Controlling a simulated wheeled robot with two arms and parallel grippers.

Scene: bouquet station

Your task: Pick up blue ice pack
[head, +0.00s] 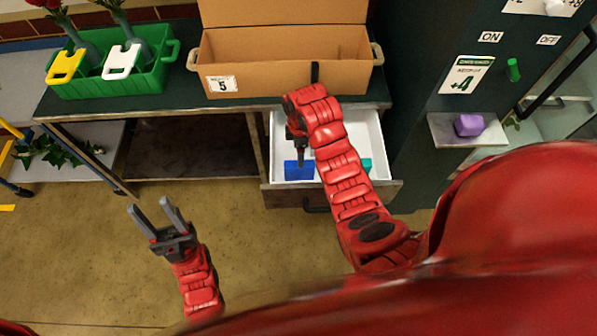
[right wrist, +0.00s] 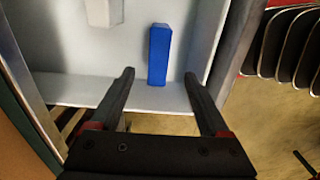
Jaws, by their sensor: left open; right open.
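The blue ice pack (head: 292,172) lies in the open white drawer (head: 368,135), near its front left. In the right wrist view the blue ice pack (right wrist: 159,50) shows between and beyond the fingertips, near a drawer wall. My right gripper (head: 301,163) points down over the drawer by the pack; in the right wrist view the right gripper (right wrist: 159,75) is open, with nothing between its fingers. My left gripper (head: 152,216) is open and empty over the floor at left.
A pale block (right wrist: 103,12) also shows there. A cardboard box (head: 285,83) and green crate (head: 155,72) stand on the counter. A purple block (head: 468,125) sits on a right-hand shelf.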

